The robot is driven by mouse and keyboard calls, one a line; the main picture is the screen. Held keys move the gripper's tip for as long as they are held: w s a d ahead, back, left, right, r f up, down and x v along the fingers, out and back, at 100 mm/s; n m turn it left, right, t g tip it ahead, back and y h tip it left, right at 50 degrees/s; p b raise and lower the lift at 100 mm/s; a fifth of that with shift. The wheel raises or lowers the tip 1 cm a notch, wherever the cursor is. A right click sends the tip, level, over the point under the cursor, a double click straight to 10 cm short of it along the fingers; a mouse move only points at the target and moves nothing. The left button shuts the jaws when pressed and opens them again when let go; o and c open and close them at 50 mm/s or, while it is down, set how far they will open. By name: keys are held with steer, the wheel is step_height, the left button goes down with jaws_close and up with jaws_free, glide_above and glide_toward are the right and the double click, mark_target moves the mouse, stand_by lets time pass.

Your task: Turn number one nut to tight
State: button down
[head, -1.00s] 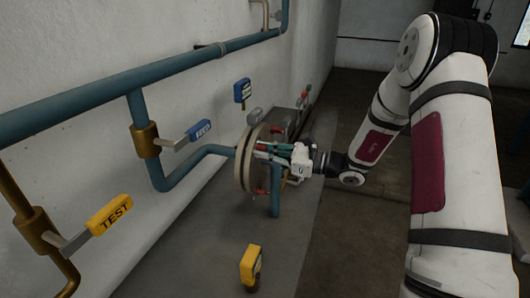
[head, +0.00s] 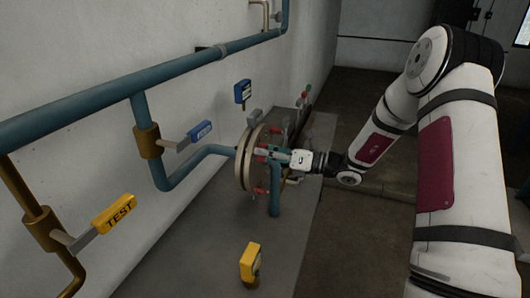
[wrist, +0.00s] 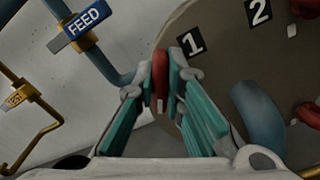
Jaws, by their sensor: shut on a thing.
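The round flange (head: 245,163) stands at the end of the blue pipe, in the middle of the head view. In the wrist view its brown face (wrist: 222,60) carries black number plates, with plate 1 (wrist: 190,42) and plate 2 (wrist: 258,11). A red nut (wrist: 160,75) sits beside plate 1, between the fingertips. My gripper (wrist: 161,82) is shut on this red nut, with one green-padded finger on each side. In the head view my gripper (head: 270,152) reaches the flange face from the right and hides part of it.
A yellow TEST handle (head: 114,213) and a blue FEED handle (head: 200,132) stick out from pipes on the left. A yellow tag (head: 250,262) stands in front on the grey plinth. Another blue tag (head: 242,92) is above the flange. Open floor lies to the right.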

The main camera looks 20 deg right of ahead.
steer(key=shift+f, duration=0.1)
stand_by(0.4)
steer(key=c, duration=1.7)
jaws_free()
steer(key=shift+o, duration=0.2)
steer(key=v, duration=1.2)
